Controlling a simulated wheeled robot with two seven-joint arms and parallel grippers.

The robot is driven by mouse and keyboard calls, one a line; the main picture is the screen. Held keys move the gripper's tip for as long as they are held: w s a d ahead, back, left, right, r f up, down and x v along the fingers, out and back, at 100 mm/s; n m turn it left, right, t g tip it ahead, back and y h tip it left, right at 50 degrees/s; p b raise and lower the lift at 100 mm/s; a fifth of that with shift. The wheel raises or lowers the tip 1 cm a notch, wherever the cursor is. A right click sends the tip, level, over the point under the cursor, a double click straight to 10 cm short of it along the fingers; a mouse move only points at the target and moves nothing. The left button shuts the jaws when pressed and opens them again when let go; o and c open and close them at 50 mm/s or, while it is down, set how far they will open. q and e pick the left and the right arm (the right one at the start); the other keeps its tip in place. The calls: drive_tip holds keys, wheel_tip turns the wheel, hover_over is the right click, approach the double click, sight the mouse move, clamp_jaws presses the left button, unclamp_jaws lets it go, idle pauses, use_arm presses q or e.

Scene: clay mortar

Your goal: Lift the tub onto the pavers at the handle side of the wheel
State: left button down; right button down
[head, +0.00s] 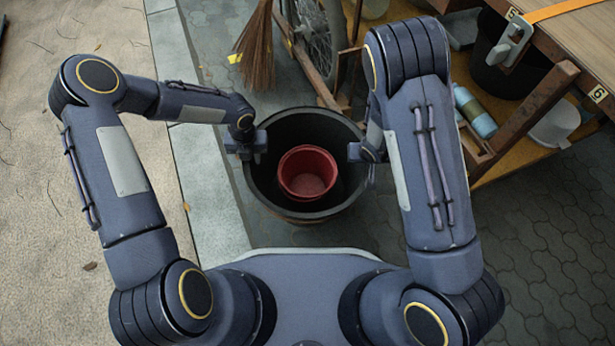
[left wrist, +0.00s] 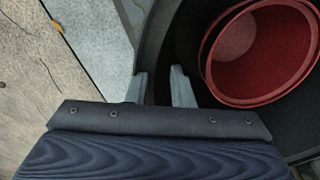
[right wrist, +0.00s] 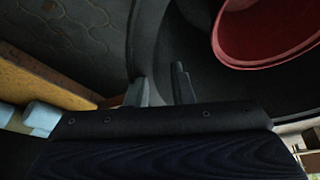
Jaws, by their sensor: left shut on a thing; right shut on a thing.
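A round black tub (head: 300,122) stands upright in the middle of the head view, with a red bucket (head: 308,172) inside it. My left gripper (head: 254,150) is shut on the tub's left rim; the left wrist view shows its fingers (left wrist: 160,88) on both sides of the wall. My right gripper (head: 358,152) is shut on the right rim, and its fingers (right wrist: 162,88) straddle the wall in the right wrist view. A spoked wheel (head: 320,40) is behind the tub. Grey pavers (head: 545,225) cover the ground. I cannot tell whether the tub touches the ground.
A pale kerb (head: 208,180) runs along the tub's left, with sandy ground (head: 40,200) beyond. A straw broom (head: 257,55) and a wooden bar (head: 305,65) stand close behind. A wooden bench (head: 580,45) with a blue bottle (head: 476,112) on its low shelf is at right.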

drive_tip(key=shift+r, duration=0.1)
